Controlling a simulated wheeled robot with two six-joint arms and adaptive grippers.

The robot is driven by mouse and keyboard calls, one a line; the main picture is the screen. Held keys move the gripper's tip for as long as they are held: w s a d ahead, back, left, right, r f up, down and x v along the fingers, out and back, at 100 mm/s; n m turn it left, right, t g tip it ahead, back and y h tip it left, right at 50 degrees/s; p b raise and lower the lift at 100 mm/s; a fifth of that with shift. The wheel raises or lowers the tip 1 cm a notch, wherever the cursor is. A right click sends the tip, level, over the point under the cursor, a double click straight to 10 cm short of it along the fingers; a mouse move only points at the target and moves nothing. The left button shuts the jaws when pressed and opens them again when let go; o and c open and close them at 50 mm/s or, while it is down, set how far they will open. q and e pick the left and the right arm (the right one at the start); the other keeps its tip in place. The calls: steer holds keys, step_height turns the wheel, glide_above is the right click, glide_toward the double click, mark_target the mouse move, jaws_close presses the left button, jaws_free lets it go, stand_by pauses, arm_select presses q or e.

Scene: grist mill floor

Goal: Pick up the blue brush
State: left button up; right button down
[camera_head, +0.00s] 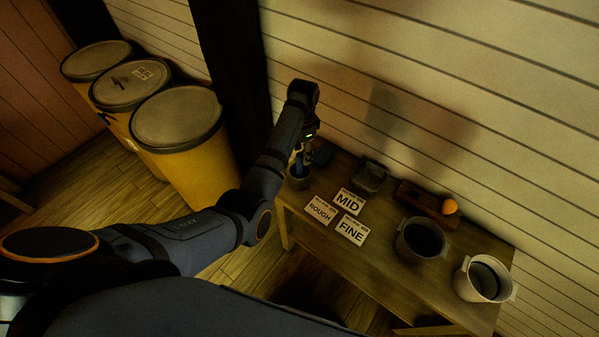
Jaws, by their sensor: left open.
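The blue brush (299,164) shows as a small blue shape in a dark cup (298,180) at the far left corner of the wooden table. My left arm reaches in from the left. My left gripper (301,153) points down over the cup, right at the brush. It is open. The fingers are dark and small here, so I cannot tell whether they touch the brush or stand around it. The lower part of the brush is hidden in the cup. My right gripper is not in view.
On the table (385,265) are cards marked MID (348,202), ROUGH (319,210) and FINE (351,230). A dark tray (369,178), an orange ball (449,206), a dark pot (422,240) and a pale pot (483,279) stand there. Yellow barrels (190,155) stand left; a plank wall rises behind.

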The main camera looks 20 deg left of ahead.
mark_target(300, 163)
arm_select(q)
step_height(300, 163, down, 2)
steer(key=f, duration=0.3)
steer(key=a+f+p, duration=0.1)
steer(key=f, duration=0.1)
steer(key=shift+f, duration=0.1)
steer(key=shift+d, duration=0.1)
jaws_close()
